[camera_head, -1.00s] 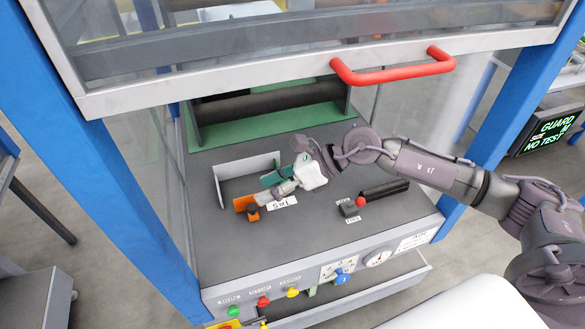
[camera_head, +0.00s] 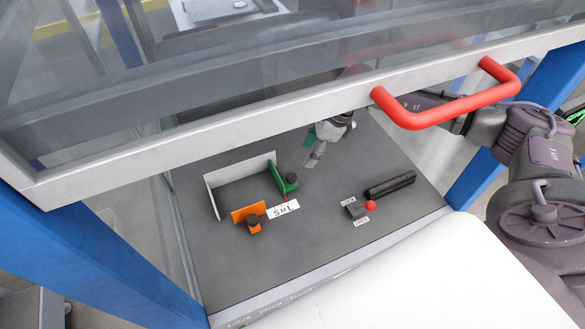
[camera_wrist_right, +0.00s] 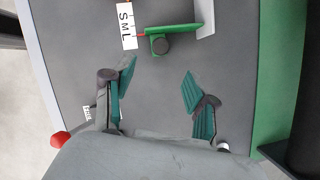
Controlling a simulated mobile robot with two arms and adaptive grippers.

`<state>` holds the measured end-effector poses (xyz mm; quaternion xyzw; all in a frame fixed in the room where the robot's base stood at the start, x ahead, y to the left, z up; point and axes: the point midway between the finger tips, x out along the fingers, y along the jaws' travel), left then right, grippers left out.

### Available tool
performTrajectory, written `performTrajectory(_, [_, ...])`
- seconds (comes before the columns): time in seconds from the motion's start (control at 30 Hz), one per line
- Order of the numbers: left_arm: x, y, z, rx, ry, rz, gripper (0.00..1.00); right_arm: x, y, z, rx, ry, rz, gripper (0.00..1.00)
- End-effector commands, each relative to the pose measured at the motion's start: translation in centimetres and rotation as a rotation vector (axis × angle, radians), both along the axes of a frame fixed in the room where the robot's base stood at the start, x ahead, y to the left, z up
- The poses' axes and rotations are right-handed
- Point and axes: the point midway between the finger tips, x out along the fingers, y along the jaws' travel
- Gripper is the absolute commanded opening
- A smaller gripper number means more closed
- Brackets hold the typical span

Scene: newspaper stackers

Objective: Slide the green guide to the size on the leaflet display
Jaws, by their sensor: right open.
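The green guide (camera_head: 287,184), with a dark knob, stands on the grey deck beside the white S M L label (camera_head: 284,209). In the right wrist view, the guide (camera_wrist_right: 178,30) has its red pointer near the L end of the label (camera_wrist_right: 127,26). My right gripper (camera_head: 312,154) is behind and to the right of the guide, apart from it. In its wrist view, its teal fingers (camera_wrist_right: 158,77) are spread with nothing between them. The display's size reading is not visible. My left gripper is out of view.
An orange guide (camera_head: 247,215) with a dark knob stands left of the label. A white angled plate (camera_head: 240,169) stands behind. A lock lever with a red knob (camera_head: 370,205) lies to the right. The raised guard's red handle (camera_head: 420,120) hangs over my right arm.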

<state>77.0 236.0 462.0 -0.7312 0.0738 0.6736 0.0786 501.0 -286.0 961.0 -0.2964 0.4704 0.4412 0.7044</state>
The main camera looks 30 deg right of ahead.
Motion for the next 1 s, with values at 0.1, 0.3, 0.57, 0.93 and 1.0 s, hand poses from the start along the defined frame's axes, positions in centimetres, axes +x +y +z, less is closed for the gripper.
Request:
performTrajectory(0.1, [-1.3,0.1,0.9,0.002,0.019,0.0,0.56,0.4,1.1,-2.3,0.004,0.004,0.001,0.57])
performTrajectory(0.3, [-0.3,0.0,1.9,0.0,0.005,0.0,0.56,1.1,2.5,-6.1,0.003,0.004,0.0,0.57])
performTrajectory(0.57, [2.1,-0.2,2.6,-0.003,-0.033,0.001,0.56,1.7,3.5,-9.0,0.001,0.001,-0.001,0.57])
performTrajectory(0.93, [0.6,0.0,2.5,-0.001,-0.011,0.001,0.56,1.7,3.6,-9.5,0.002,-0.001,0.0,0.55])
performTrajectory(1.0, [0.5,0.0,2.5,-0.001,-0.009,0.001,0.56,1.7,3.6,-9.5,0.002,-0.001,0.0,0.44])
